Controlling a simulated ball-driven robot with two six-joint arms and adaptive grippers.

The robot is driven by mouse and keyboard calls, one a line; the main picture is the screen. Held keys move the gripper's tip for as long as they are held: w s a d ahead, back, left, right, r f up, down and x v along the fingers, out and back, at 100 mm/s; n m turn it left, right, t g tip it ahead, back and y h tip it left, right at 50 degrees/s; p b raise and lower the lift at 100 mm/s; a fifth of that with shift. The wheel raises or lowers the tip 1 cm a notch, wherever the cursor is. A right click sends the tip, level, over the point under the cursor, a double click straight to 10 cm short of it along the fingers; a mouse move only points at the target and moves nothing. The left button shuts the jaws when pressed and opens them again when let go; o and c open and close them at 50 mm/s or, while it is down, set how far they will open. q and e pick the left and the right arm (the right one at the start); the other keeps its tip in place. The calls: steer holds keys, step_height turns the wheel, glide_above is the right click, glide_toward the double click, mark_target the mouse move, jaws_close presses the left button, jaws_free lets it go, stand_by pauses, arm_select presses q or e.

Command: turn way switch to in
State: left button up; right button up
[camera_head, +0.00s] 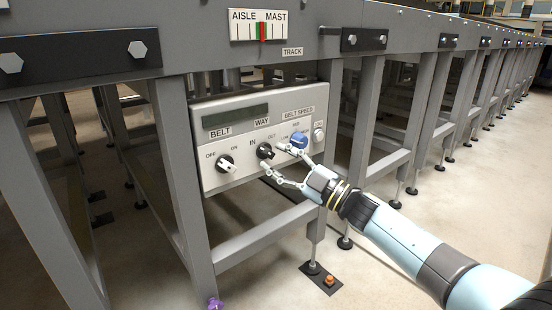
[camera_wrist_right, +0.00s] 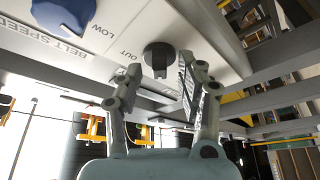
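The way switch (camera_head: 265,151) is a black round knob on the grey control panel (camera_head: 222,183), under the WAY label, with IN at its left and OUT at its right. Which mark it points to is too small to tell. My right gripper (camera_head: 272,157) is open in front of the panel, its fingers spread near the knob. In the right wrist view the knob (camera_wrist_right: 158,58) shows between the two spread fingertips (camera_wrist_right: 160,72), apart from both as far as I can see. My left gripper is not in view.
Grey frame legs (camera_head: 188,185) flank the panel. An orange button (camera_head: 330,280) sits on a floor plate.

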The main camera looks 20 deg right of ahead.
steer(key=v, duration=1.1)
steer(key=shift+f, duration=0.1)
